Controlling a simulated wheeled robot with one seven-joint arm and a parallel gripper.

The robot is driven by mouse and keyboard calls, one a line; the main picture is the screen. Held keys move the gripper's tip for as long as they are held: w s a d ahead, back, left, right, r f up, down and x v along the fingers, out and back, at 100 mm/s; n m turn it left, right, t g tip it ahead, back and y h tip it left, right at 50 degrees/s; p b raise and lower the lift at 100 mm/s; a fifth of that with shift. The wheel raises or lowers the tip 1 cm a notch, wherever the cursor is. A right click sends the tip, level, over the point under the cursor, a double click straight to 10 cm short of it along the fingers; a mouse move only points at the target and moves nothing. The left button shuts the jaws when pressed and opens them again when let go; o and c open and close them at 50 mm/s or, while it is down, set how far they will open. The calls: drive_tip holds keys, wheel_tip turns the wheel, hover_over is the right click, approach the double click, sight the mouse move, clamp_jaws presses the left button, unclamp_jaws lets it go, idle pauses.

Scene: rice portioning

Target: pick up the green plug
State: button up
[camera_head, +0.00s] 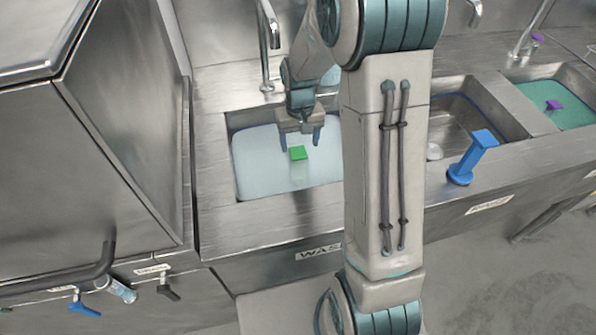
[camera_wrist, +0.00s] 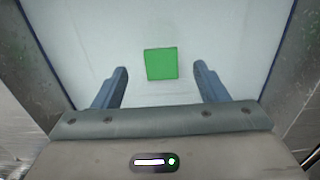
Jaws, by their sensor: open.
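The green plug (camera_head: 298,153) shows as a small bright green square top in the left sink, which holds pale, whitish water. In the wrist view the green plug (camera_wrist: 161,64) lies just beyond the fingertips, roughly centred between them. My gripper (camera_head: 300,143) is open and empty above the left sink, its fingers pointing down on either side of the plug's top. In the wrist view my gripper (camera_wrist: 162,80) has its two blue-grey fingers wide apart, touching nothing. The lower part of the plug is hard to make out under the water.
The left sink's rim (camera_head: 270,205) surrounds the plug. A faucet (camera_head: 268,45) stands behind it. A blue plug (camera_head: 472,158) stands on the counter by the middle sink (camera_head: 465,125). A purple plug (camera_head: 554,105) is in the green-watered right sink. A large steel machine (camera_head: 110,130) stands at left.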

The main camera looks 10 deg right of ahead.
sight(298, 152)
wheel_tip(298, 152, down, 4)
drive_tip(key=shift+f, duration=0.15)
drive_tip(key=f, duration=0.2)
drive_tip(key=w+f+p, duration=0.1)
drive_tip(key=f, duration=0.1)
drive_tip(key=shift+w, duration=0.1)
drive_tip(key=shift+f, duration=0.65)
clamp_jaws()
